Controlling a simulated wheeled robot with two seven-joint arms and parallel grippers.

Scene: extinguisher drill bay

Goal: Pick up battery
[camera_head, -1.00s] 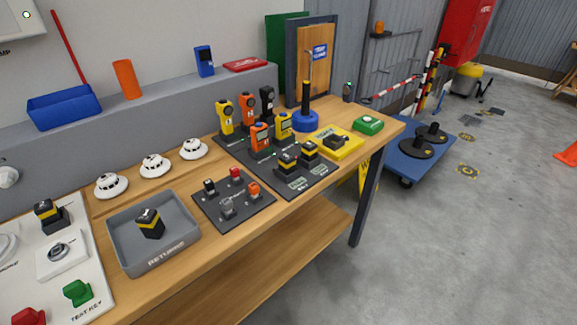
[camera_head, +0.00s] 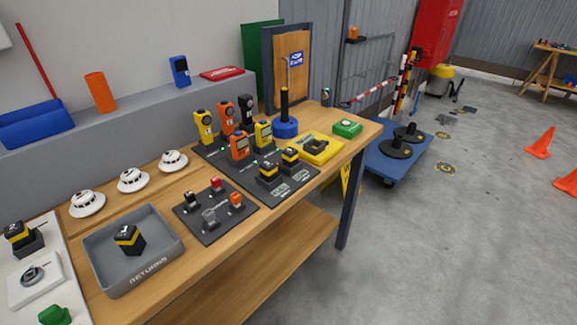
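Several black batteries with a yellow band show in the head view. One battery (camera_head: 129,239) stands in the grey returns tray (camera_head: 152,278) at the left of the bench. Two more, a nearer battery (camera_head: 268,174) and a farther battery (camera_head: 290,158), stand side by side on a dark mat (camera_head: 296,184) near the bench's front edge. Another black and yellow block (camera_head: 17,234) sits on a dark holder on the white panel at the far left. Neither of my grippers is in view.
A dark board (camera_head: 213,232) with small coloured keys lies between the tray and the battery mat. Handheld meters, such as an orange meter (camera_head: 239,147), stand behind the batteries. White detectors (camera_head: 133,179) line the back. The floor at the right is open, with orange cones (camera_head: 541,143).

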